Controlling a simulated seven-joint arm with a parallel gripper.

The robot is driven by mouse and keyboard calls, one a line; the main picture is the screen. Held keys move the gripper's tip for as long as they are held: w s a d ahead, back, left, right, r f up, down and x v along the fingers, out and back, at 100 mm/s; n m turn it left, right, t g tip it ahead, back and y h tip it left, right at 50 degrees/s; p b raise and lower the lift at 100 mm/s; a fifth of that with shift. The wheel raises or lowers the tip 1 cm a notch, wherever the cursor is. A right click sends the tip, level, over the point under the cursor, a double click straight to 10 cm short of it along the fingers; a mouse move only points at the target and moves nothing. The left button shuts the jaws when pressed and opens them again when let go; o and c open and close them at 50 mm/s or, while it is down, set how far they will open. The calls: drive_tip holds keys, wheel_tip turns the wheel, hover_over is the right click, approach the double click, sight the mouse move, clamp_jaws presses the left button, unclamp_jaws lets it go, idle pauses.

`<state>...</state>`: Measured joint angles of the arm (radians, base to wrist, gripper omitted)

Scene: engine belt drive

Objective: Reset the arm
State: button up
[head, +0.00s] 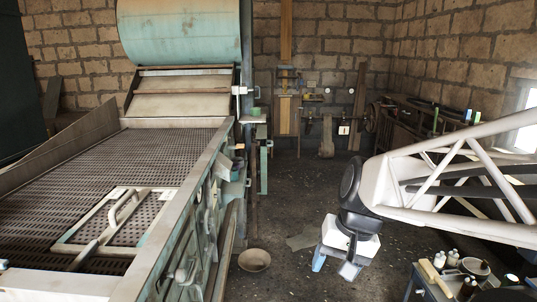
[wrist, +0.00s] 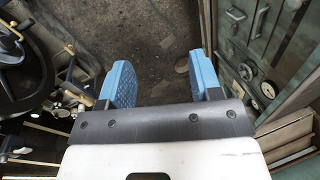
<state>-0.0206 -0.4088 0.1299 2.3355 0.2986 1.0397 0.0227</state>
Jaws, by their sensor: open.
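My gripper (head: 334,267) hangs below my white lattice arm in the right half of the head view, pointing down over the dark floor. Its blue fingers are apart with nothing visible between them. In the wrist view my gripper (wrist: 163,80) shows two spread blue finger pads with bare floor beyond them. It touches nothing that I can see. My arm reaches in from the right edge of the head view.
A large machine with a perforated bed (head: 150,150) fills the left. A shallow bowl (head: 254,260) lies on the floor beside it. A small table (head: 425,282) with bottles (head: 453,257) stands at lower right. The floor (head: 300,190) behind my gripper is mostly clear.

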drive_tip(key=s+d+t+h, duration=0.1)
drive_tip(key=s+d, duration=0.1)
drive_tip(key=s, duration=0.3)
drive_tip(key=s+d+f+n+t+h, duration=0.1)
drive_tip(key=s+d+h, duration=0.1)
drive_tip(key=s, duration=0.4)
drive_tip(key=shift+d+f+n, duration=0.2)
drive_tip(key=shift+d+n, duration=0.1)
drive_tip(key=shift+d, duration=0.55)
drive_tip(key=shift+w, duration=0.1)
